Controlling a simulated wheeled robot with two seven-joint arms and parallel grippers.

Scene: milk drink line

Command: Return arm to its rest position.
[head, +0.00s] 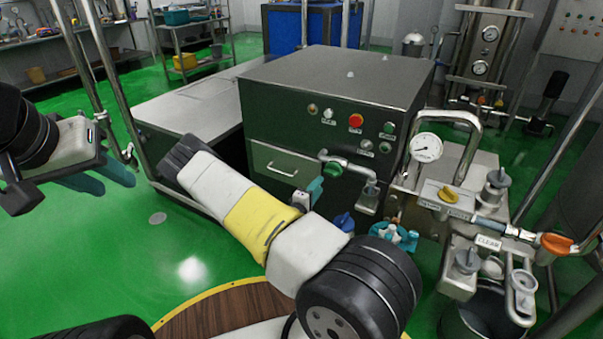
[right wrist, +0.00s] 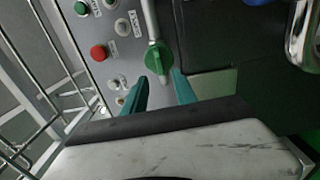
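My left gripper (head: 108,182) hangs at the far left in the head view over the green floor. Its two teal fingers are spread apart with nothing between them. My right arm (head: 205,180) crosses the lower middle of the head view and hides most of the right gripper; a teal finger shows just below the green valve handle (head: 332,170). In the right wrist view my right gripper (right wrist: 158,78) is open, its teal fingers apart. The green valve handle (right wrist: 157,58) lies beyond the gap between them. I cannot tell whether a finger touches it.
A dark steel machine (head: 300,120) with buttons stands ahead. Its pipe spout (head: 345,160) is close to my right gripper. Open green floor (head: 130,245) lies at left.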

